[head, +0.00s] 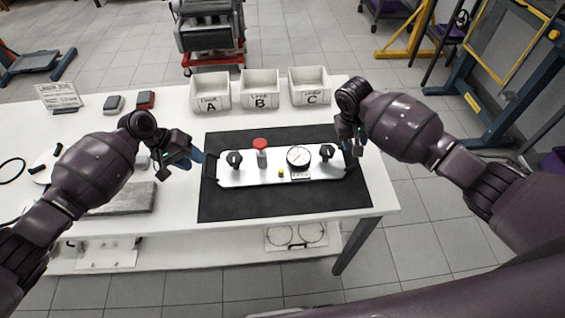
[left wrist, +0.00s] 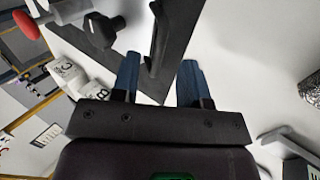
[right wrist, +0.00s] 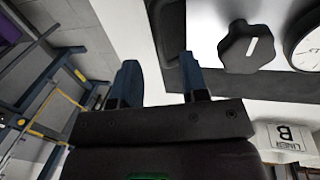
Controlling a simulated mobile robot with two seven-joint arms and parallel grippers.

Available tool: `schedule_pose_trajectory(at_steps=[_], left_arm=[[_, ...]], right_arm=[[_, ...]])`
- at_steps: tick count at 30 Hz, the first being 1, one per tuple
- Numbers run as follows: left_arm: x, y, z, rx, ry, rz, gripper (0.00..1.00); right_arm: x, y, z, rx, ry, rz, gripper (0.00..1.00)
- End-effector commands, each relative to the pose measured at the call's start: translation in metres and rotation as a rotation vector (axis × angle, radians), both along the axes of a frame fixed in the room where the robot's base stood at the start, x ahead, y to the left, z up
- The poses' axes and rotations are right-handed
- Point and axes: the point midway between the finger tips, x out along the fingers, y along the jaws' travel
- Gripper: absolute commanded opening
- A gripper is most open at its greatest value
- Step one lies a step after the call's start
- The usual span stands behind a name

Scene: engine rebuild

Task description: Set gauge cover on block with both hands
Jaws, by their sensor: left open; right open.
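The gauge cover (head: 232,178) is a long white panel with a round gauge, black knobs, a red button and a black handle at each end. It lies on a black mat (head: 285,204). My left gripper (head: 180,165) is open and empty, just left of the left handle (head: 210,167). In the left wrist view that handle (left wrist: 157,40) shows ahead, between the two blue fingers. My right gripper (head: 349,143) is open at the right handle, which it partly hides. In the right wrist view the right handle (right wrist: 168,25) shows just beyond the fingers. I cannot make out a separate block.
White bins A (head: 210,92), B (head: 260,90) and C (head: 309,87) stand behind the mat. A grey slab (head: 125,198) lies on the white table (head: 185,205) at the left. A sign (head: 58,95) and small boxes stand at the back left. Bare mat lies in front of the cover.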

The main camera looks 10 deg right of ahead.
Motion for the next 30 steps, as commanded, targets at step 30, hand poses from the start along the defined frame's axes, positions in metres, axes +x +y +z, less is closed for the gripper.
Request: schedule_pose_trajectory(at_steps=[30], left_arm=[[-0.001, -0.029, -0.045, 0.000, -0.001, 0.001, 0.12]], right_arm=[[-0.001, -0.011, -0.052, 0.000, 0.000, 0.000, 0.12]])
